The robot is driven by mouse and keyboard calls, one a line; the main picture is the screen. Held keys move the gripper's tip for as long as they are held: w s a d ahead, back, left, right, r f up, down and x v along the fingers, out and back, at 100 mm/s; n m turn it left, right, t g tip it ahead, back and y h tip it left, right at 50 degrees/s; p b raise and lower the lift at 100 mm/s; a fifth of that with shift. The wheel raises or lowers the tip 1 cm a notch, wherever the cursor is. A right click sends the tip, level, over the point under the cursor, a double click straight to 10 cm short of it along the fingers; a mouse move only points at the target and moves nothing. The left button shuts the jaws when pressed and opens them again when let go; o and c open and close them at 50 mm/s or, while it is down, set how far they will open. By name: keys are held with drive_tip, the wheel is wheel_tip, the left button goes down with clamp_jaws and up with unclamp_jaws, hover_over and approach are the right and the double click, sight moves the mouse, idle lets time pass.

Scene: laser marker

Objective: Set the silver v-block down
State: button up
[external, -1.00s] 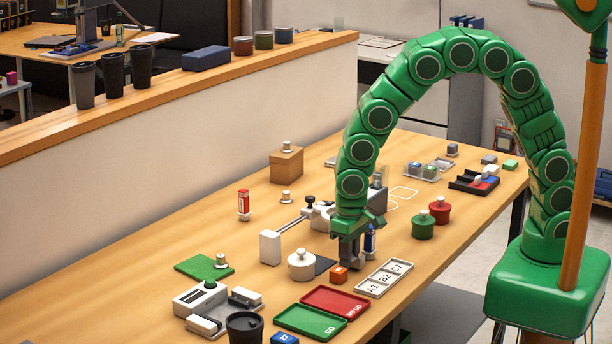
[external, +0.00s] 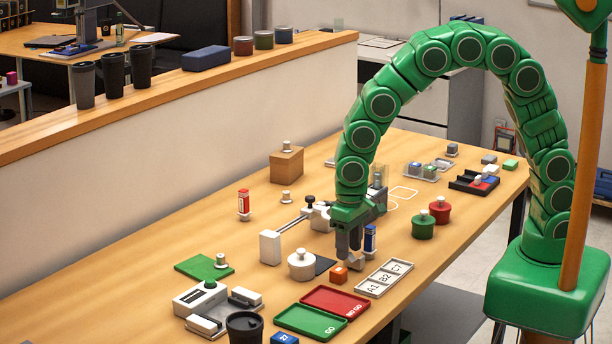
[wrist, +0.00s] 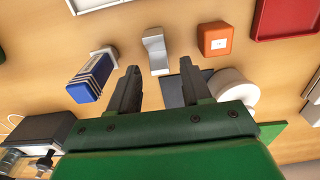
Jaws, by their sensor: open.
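The silver v-block (external: 355,264) rests on the wooden table, just left of the blue-and-white marker-like item (external: 370,240) and close to the orange block (external: 339,275). In the wrist view the v-block (wrist: 155,50) lies beyond the fingertips, roughly in line with the gap between them. My gripper (external: 349,250) is open and empty, above the v-block; its two dark fingers are spread apart in the wrist view (wrist: 160,72). Whether a finger still touches the v-block is hard to tell.
A white round pot (external: 302,265) and a dark pad (external: 323,264) lie to the left. The labelled tray (external: 384,278), red NO GO tray (external: 335,301) and green GO tray (external: 310,322) lie in front. Green (external: 423,227) and red (external: 440,211) pots stand to the right.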

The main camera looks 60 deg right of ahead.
wheel_tip(320, 180, up, 9)
idle(0.4)
drive_tip(key=shift+r, duration=0.1)
drive_tip(key=s+d+r, duration=0.2)
drive_tip(key=s+d, duration=0.1)
drive_tip(key=d, duration=0.4)
drive_tip(key=s+d+r, duration=0.2)
drive_tip(key=d+r, duration=0.1)
drive_tip(key=d, duration=0.5)
drive_tip(key=s+d+r, duration=0.2)
drive_tip(key=s+d, duration=0.1)
drive_tip(key=d, duration=0.4)
drive_tip(key=s+d+g, duration=0.1)
drive_tip(key=s+d, duration=1)
drive_tip(key=s, duration=0.5)
drive_tip(key=shift+s+d+r+g, duration=0.15)
drive_tip(key=shift+s+r+g, duration=0.05)
drive_tip(key=shift+r+g, duration=0.25)
